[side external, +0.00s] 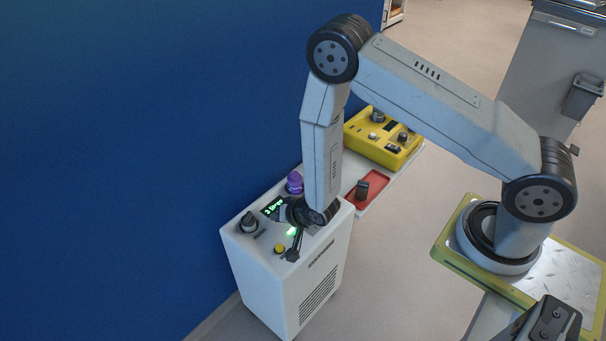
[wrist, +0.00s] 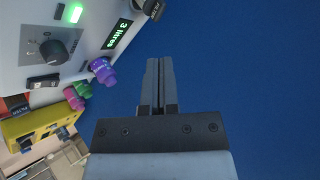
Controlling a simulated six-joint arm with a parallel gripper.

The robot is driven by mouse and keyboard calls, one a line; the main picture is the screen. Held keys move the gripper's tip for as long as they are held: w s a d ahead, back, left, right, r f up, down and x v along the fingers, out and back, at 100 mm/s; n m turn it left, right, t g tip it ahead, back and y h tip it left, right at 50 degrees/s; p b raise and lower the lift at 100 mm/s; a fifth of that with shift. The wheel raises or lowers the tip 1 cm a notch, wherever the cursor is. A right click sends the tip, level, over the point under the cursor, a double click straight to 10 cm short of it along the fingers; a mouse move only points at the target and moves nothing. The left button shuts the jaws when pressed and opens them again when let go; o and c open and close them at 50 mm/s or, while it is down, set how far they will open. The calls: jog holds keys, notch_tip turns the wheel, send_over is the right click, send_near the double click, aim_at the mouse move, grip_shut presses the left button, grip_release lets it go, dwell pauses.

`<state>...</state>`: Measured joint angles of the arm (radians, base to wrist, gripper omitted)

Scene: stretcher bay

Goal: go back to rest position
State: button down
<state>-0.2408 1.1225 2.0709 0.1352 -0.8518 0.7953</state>
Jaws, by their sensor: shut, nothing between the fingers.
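My gripper (side external: 294,254) is low over the front of the white machine's top in the side view, close to a yellow button. In the wrist view my gripper (wrist: 160,62) has its two fingers together with nothing between them. The white machine (side external: 290,290) has a dark knob (side external: 249,221), a yellow button (side external: 280,249), a lit green display (side external: 274,208) and a purple knob (side external: 295,182). I cannot tell whether my fingertips touch the machine.
A yellow box (side external: 382,138) with several knobs stands behind the machine on a pale shelf. A red tray (side external: 366,190) holding a dark knob-like object lies nearer. A blue wall (side external: 130,150) closes off the left. Open floor (side external: 410,270) lies to the right of the machine.

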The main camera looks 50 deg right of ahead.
jog(key=shift+r, duration=0.1)
jog(key=s+d+r+n+g, duration=0.2)
jog(key=d+r+n+g, duration=0.15)
jog(key=r, duration=0.85)
jog(key=s+d+r+n+g+h, duration=0.1)
jog(key=s+d+r+n+g, duration=0.2)
jog(key=s+r, duration=0.7)
jog(key=shift+s+d+r+n, duration=0.35)
jog(key=shift+s+d+n, duration=0.3)
jog(key=shift+s+d, duration=0.5)
